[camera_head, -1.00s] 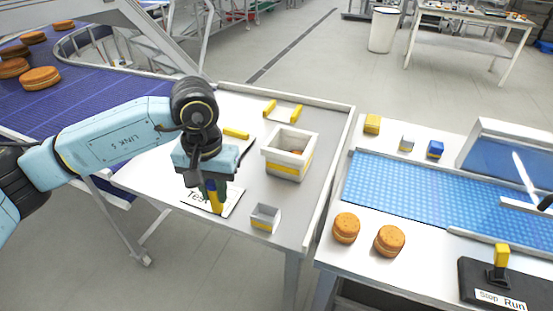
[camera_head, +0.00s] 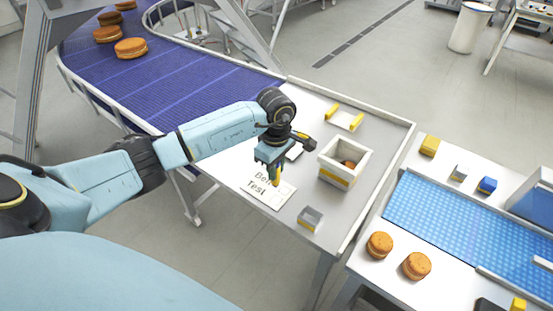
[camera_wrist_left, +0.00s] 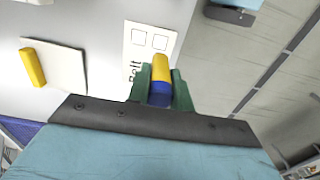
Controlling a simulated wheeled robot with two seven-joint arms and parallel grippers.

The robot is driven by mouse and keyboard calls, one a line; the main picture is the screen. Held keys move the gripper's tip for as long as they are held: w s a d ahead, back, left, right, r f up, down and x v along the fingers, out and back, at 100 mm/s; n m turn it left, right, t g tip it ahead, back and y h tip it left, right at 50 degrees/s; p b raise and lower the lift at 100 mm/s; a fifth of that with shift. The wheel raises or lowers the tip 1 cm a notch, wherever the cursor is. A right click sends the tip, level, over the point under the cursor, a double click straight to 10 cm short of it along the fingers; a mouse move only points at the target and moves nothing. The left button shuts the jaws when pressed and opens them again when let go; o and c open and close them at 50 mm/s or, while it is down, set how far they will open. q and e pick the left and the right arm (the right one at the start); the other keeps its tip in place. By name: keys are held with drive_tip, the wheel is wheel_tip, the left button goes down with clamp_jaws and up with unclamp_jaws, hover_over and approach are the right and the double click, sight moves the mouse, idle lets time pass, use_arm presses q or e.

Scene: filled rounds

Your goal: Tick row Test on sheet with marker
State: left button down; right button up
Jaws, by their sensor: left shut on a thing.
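The white sheet (camera_head: 262,198) lies on the grey-white table, with the words "Test" and part of "Be..." showing in the head view. In the left wrist view the sheet (camera_wrist_left: 137,52) shows "Belt" and two square boxes with no clear mark inside. My left gripper (camera_head: 271,171) is over the sheet's far part, its fingers shut on the marker (camera_wrist_left: 160,75), which is yellow with a blue band. The marker points down in the head view; I cannot tell whether its tip touches the paper. The gripper hides part of the sheet. My right gripper is not in view.
A white box (camera_head: 335,178) with a brown round inside and a small open box (camera_head: 307,224) stand right of the sheet. A white pad (camera_wrist_left: 70,68) bears a yellow bar (camera_wrist_left: 33,67). A holder with yellow ends (camera_head: 344,120) is farther back. A purple conveyor (camera_head: 170,85) lies behind.

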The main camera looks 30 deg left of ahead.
sight(276, 185)
use_arm(q)
drive_tip(key=shift+f+b, duration=2)
drive_tip(key=shift+f, duration=1)
drive_tip(key=shift+f+b, duration=0.65)
drive_tip(key=shift+r+p, duration=2.25)
drive_tip(key=shift+r, duration=1.35)
